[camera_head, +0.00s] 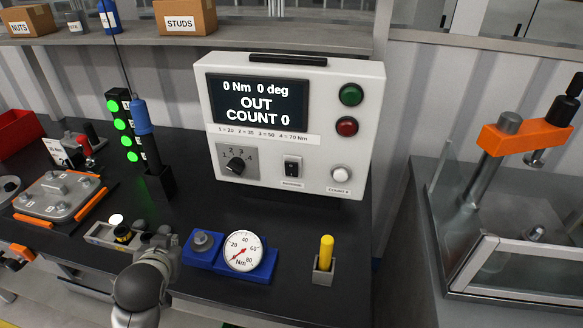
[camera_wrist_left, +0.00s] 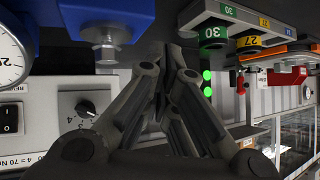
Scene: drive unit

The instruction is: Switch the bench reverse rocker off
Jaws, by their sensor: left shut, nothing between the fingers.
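The reverse rocker (camera_head: 292,166) is a small black switch on the front of the white bench controller (camera_head: 330,100). It sits between the rotary knob (camera_head: 236,165) and the white count button (camera_head: 341,173). I cannot tell which side of it is pressed. It also shows at the left edge of the left wrist view (camera_wrist_left: 9,119), where the picture is upside down. My left gripper (camera_head: 157,236) is shut and empty over the bench, left of and nearer than the controller, well apart from the rocker. My right gripper is in no view.
A yellow-handled tool (camera_head: 326,254) stands in a holder to the right. A light stack (camera_head: 123,130) and blue-handled driver (camera_head: 141,116) stand left of the controller. Sockets (camera_wrist_left: 213,33) lie near the gripper.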

